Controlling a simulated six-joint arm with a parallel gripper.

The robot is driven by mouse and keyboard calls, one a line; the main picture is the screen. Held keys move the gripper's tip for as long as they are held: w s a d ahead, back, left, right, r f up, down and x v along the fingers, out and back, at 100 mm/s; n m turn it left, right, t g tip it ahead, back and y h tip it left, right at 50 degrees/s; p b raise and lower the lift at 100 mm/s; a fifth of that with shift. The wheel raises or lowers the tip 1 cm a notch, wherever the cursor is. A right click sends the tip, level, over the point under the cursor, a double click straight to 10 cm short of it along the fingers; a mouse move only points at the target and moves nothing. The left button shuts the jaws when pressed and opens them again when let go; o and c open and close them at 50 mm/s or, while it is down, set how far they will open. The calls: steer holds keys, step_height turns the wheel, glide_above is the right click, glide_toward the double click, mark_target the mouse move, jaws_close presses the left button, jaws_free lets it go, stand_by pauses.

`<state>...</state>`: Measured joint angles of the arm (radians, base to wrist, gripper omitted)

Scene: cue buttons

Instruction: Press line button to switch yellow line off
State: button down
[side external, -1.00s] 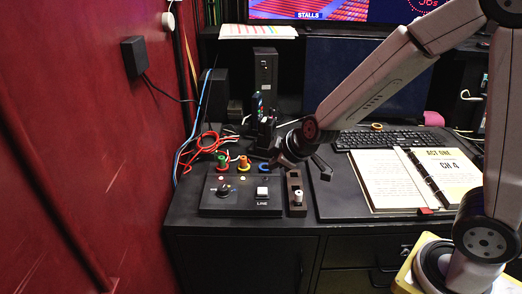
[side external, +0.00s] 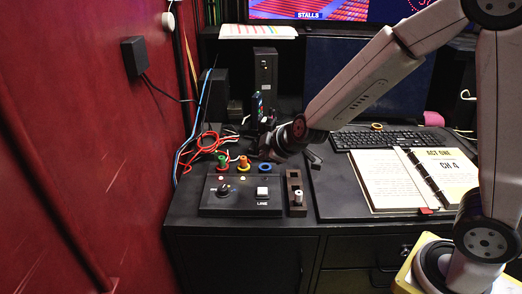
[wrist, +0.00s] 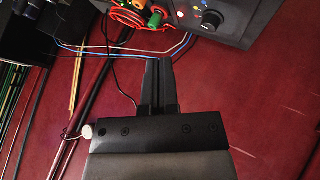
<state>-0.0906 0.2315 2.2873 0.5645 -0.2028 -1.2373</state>
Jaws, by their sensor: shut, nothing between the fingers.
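The control box (side external: 212,209) is black and sits on the desk. The white square line button (side external: 263,191) is on its right half, above the word LINE. My gripper (side external: 314,157) is above and behind the box's right side, apart from the button. In the wrist view my gripper's fingers (wrist: 159,66) are together and empty. That view shows part of the box (wrist: 235,20) with its dark knob (wrist: 212,20); the button is out of frame.
A narrow slider unit (side external: 297,197) stands right of the box. An open binder (side external: 390,180) and a keyboard (side external: 385,138) lie further right. Red and blue cables (side external: 196,150) loop behind the box. The red wall (side external: 100,180) is at left.

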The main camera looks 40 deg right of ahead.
mark_target(265, 191)
steer(key=shift+f, duration=4.3)
steer(key=shift+f, duration=0.9)
steer(key=shift+r, duration=0.9)
steer(key=shift+r, duration=0.15)
steer(key=shift+r, duration=2.35)
